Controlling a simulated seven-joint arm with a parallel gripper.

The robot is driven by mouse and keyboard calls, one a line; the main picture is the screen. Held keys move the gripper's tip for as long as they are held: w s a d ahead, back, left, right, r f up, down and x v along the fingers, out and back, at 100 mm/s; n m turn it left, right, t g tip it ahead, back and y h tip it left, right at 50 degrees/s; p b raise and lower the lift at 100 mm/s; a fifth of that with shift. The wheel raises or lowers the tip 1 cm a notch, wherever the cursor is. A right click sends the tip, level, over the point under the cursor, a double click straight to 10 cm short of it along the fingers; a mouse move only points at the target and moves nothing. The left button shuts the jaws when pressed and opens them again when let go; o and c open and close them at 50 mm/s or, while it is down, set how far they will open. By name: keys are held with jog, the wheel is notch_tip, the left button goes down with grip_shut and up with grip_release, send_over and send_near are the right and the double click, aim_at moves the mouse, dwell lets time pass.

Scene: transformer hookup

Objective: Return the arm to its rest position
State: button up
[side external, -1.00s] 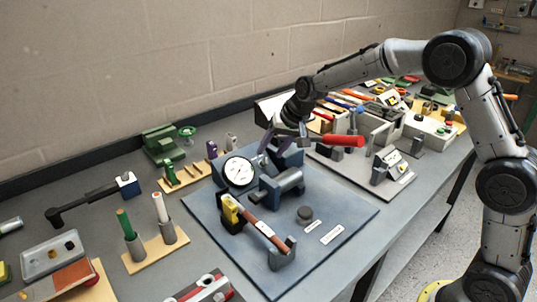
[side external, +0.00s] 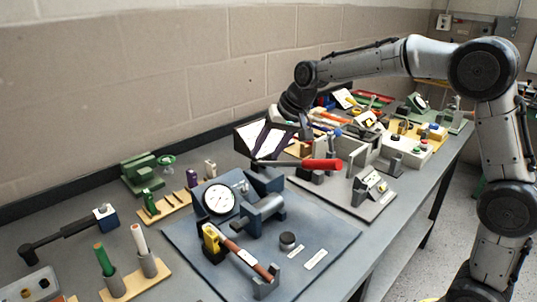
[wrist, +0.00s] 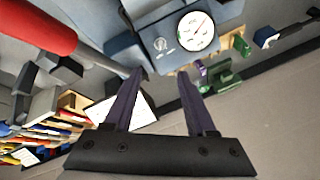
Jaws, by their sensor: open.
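My gripper (side external: 270,148) hangs at the end of my arm above the far part of the blue fixture plate (side external: 335,232), partly in front of a white-faced open box (side external: 252,133). In the wrist view the gripper's two purple fingers (wrist: 164,76) stand apart with nothing between them. The round white dial gauge (side external: 218,199) is on the fixture plate and also shows beyond the fingertips in the wrist view (wrist: 196,31). A red-handled tool (side external: 322,164) lies just right of the gripper in the side view; whether they touch is unclear.
Several fixtures and tools crowd the bench's far right, including a grey plate with blocks (side external: 378,188). A green vise (side external: 142,170) and a wooden peg strip (side external: 165,210) stand left of the gauge. The block wall (side external: 180,70) runs behind.

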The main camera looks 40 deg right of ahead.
jog(key=s+r+n+t, duration=0.1)
jog(key=s+r, duration=0.4)
jog(key=s, duration=0.3)
jog(key=s+r+n+t, duration=0.1)
jog(key=s+r, duration=0.4)
jog(key=s, duration=0.3)
jog(key=s+f+n+g, duration=0.1)
jog(key=s+f+n, duration=0.1)
jog(key=s+f, duration=0.3)
jog(key=s+f+n+h, duration=0.1)
jog(key=s+f, duration=0.5)
jog(key=s, duration=0.6)
jog(key=shift+s+d+f+n+g, duration=0.2)
jog(key=shift+s+d+n+g, duration=0.1)
jog(key=shift+n+g, duration=0.1)
